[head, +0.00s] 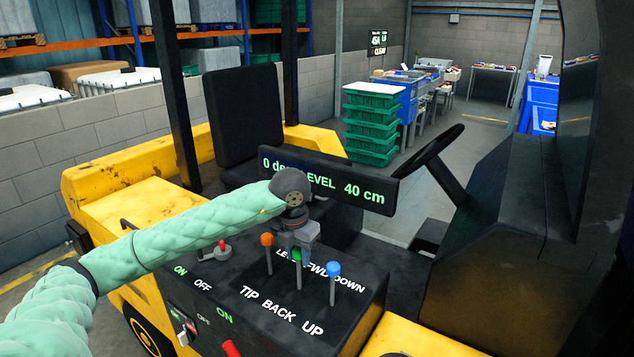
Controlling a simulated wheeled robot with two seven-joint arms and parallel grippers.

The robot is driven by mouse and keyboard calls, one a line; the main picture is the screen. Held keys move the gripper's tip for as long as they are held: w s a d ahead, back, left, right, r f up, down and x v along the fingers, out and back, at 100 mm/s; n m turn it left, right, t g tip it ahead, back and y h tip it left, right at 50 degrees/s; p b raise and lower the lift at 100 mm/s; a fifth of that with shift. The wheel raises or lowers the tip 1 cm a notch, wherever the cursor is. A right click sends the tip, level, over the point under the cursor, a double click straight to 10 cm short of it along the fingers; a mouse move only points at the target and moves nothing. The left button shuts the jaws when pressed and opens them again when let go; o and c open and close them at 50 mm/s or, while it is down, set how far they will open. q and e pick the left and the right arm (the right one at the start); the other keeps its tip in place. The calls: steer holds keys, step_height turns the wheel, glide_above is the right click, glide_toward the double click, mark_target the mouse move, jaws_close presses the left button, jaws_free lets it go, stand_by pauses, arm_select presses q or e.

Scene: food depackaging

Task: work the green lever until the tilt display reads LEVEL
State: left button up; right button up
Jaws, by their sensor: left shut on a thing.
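The green lever (296,257) stands in the middle of the three levers on the black console. My left gripper (297,244) comes down over it from above and is shut on its knob; only a bit of green shows below the fingers. The black tilt display (385,193) behind my wrist shows green text. It reads 0 deg, LEVEL and 40 cm, with part of the text hidden by my wrist. My right gripper is not in view.
An orange-knobbed lever (267,240) stands close left of the green one, and a blue-knobbed lever (333,270) close right. A red-knobbed switch (221,246) is further left on the console. A black seat (243,115) and steering wheel (440,163) are behind.

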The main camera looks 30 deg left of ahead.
arm_select(q)
steer(key=o, duration=0.8)
steer(key=shift+c, duration=0.2)
steer(key=shift+r, duration=0.1)
steer(key=shift+s+r+p, duration=0.25)
steer(key=shift+r+p, duration=0.4)
steer(key=shift+r, duration=1.3)
steer(key=shift+s+r+p, duration=0.2)
steer(key=shift+r+p, duration=0.45)
steer(key=shift+r, duration=1.3)
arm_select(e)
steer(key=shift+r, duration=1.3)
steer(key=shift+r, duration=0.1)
arm_select(q)
steer(key=shift+r+b, duration=0.3)
step_height(320, 180, up, 7)
steer(key=b, duration=0.2)
steer(key=shift+s, duration=0.35)
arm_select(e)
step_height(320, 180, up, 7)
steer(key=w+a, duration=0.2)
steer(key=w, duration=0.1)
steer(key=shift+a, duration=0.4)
